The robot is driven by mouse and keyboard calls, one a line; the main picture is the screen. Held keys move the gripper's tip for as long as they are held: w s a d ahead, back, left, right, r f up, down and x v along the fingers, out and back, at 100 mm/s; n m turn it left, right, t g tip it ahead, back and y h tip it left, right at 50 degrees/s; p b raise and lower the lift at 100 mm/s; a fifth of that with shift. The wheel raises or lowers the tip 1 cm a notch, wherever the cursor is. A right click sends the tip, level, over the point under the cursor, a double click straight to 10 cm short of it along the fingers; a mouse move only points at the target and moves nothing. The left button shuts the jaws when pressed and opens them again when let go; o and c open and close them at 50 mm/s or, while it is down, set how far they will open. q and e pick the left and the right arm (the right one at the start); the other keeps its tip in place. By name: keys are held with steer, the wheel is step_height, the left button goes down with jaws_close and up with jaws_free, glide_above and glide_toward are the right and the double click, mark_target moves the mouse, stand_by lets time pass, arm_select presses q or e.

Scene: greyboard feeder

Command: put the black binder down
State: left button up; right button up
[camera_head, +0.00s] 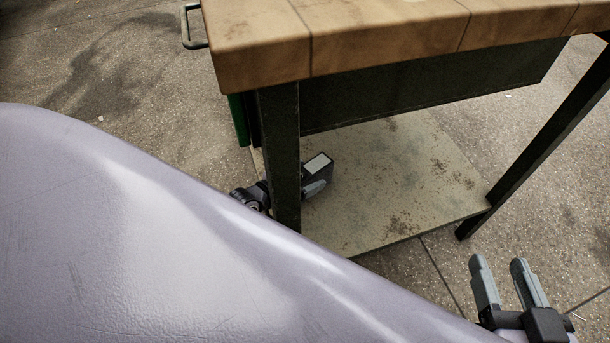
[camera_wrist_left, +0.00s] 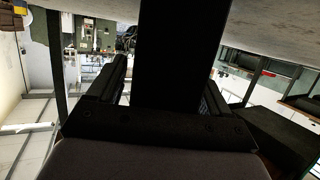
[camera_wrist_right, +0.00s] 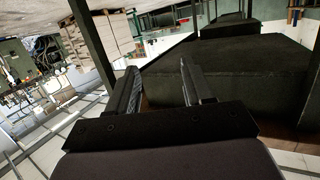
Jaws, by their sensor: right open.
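The black binder (camera_head: 318,166) stands on the lower shelf of the workbench, beside its front left leg, with a pale label on its top. My left gripper (camera_head: 314,188) is at the binder, partly hidden behind the leg. In the left wrist view the binder (camera_wrist_left: 180,60) fills the space between the fingers, with no clear gap, and its far end reaches the pale surface at the top of the picture.
The workbench has a thick wooden top (camera_head: 400,35) and dark legs (camera_head: 286,160). The pale, stained lower shelf (camera_head: 400,190) is clear to the right of the binder. A dark drawer box (camera_head: 420,85) hangs above the shelf.

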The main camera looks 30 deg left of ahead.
arm_select(q)
steer(key=shift+r, duration=0.1)
steer(key=shift+s+a+r+p, duration=0.1)
steer(key=shift+s+r+p, duration=0.1)
steer(key=shift+p, duration=0.1)
steer(key=p+v, duration=0.5)
steer(key=v, duration=0.6)
steer(key=shift+s, duration=0.3)
arm_select(e)
steer(key=shift+w+a+m+g+y, duration=0.2)
steer(key=shift+a+m+g, duration=0.2)
steer(key=shift+a, duration=0.2)
steer(key=shift+w+a+m+g+y, duration=0.1)
steer(key=shift+a+m+g+y, duration=0.15)
steer(key=shift+a+g, duration=0.25)
steer(key=shift+w+a+m+g+y, duration=0.15)
steer(key=shift+a+m+g, duration=0.2)
steer(key=shift+a, duration=0.35)
